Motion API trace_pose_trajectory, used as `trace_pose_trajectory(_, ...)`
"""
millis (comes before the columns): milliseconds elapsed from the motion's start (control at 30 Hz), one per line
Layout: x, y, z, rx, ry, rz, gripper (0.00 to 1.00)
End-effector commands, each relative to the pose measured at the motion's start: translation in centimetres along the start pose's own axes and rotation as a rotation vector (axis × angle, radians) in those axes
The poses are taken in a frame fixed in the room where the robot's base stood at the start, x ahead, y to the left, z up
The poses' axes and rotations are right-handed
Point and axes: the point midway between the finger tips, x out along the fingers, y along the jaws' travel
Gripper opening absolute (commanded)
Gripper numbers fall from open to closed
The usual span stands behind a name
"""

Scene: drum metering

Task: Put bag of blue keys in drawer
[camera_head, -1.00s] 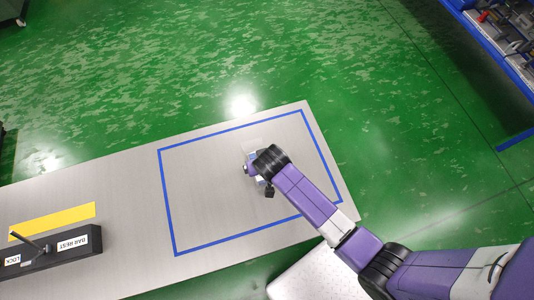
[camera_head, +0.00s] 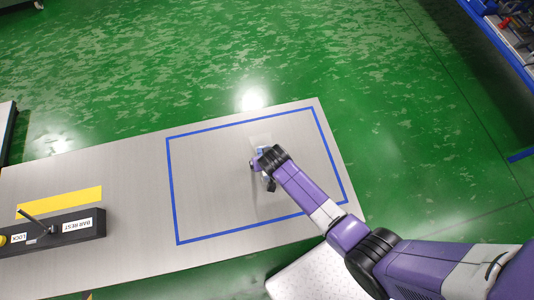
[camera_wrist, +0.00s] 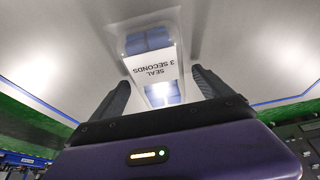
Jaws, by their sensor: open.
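A clear bag with blue contents and a white label reading "SEAL 3 SECONDS" (camera_wrist: 152,68) lies on the metal table, between the fingers in the wrist view. In the head view only a pale edge of the bag (camera_head: 260,139) shows beyond my wrist; the rest is hidden. My gripper (camera_wrist: 160,80) is open, with one dark finger on each side of the bag. In the head view my gripper (camera_head: 258,162) is low over the blue-outlined area. I cannot tell whether the fingers touch the bag. No drawer can be made out.
The metal table (camera_head: 130,170) has a blue outlined rectangle (camera_head: 171,190) around the bag. A black bar sealer (camera_head: 60,236) with a lever and a yellow strip (camera_head: 58,202) are at the left. A blue rack (camera_head: 500,40) stands far right. Green floor lies beyond.

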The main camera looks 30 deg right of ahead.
Motion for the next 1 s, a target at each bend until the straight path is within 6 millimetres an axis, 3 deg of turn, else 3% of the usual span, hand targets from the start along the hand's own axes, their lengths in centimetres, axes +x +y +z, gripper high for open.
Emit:
trace_pose_trajectory(67,0.0,0.0,0.0,0.000,0.000,0.000,0.89)
trace_pose_trajectory(500,-0.1,0.0,0.0,0.000,0.000,0.000,0.06)
trace_pose_trajectory(767,-0.3,0.0,-0.1,0.000,0.001,-0.001,0.06)
trace_pose_trajectory(1000,-2.4,0.0,-1.0,0.000,0.002,-0.001,0.06)
